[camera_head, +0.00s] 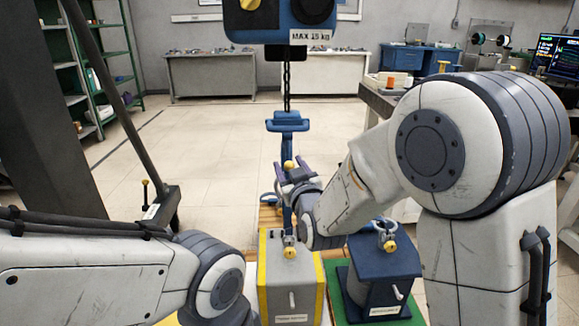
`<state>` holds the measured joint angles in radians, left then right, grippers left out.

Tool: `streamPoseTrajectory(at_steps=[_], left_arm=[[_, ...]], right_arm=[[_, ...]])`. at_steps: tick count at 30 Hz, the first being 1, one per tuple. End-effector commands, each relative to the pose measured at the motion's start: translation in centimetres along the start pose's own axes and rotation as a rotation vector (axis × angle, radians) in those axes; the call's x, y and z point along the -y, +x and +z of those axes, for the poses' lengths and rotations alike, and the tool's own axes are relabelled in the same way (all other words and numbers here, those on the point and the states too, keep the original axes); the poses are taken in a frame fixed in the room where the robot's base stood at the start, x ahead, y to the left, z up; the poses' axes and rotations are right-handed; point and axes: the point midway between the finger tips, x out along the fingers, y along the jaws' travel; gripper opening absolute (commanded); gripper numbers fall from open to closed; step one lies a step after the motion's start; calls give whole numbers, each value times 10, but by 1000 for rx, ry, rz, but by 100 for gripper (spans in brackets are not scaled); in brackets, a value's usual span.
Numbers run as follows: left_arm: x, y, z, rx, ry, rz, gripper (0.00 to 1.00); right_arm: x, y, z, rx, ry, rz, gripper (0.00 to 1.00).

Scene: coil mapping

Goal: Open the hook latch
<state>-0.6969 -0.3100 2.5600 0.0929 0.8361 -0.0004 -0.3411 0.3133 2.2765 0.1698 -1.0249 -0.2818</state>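A blue hook assembly (287,124) hangs on a dark chain below a blue hoist marked "MAX 15 kg". A small yellow knob (289,165) shows low on the hook. My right gripper (292,177) reaches in from the right and is right at the lower hook, beside or around it. It covers part of the hook, so the latch's state and any contact are unclear. The finger gap is too small to read. My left arm lies at the lower left; its gripper is not visible.
Below the hook stands a grey box with yellow edges (304,284) and a yellow knob on top. To its right a dark blue box (397,266) stands on a green mat (345,309). A dark slanted post (115,115) stands at left. The floor behind is open.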

Motion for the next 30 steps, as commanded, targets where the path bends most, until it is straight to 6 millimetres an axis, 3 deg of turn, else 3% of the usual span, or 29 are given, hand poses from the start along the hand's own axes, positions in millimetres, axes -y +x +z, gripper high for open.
streamPoseTrajectory(at_steps=[1,3,4,30], left_arm=[[0,0,0,0,0,0,0],[0,0,0,0,0,0,0],[0,0,0,0,0,0,0],[0,0,0,0,0,0,0]], right_arm=[[0,0,0,0,0,0,31],[0,0,0,0,0,0,4],[0,0,0,0,0,0,0],[0,0,0,-1,0,1,0]])
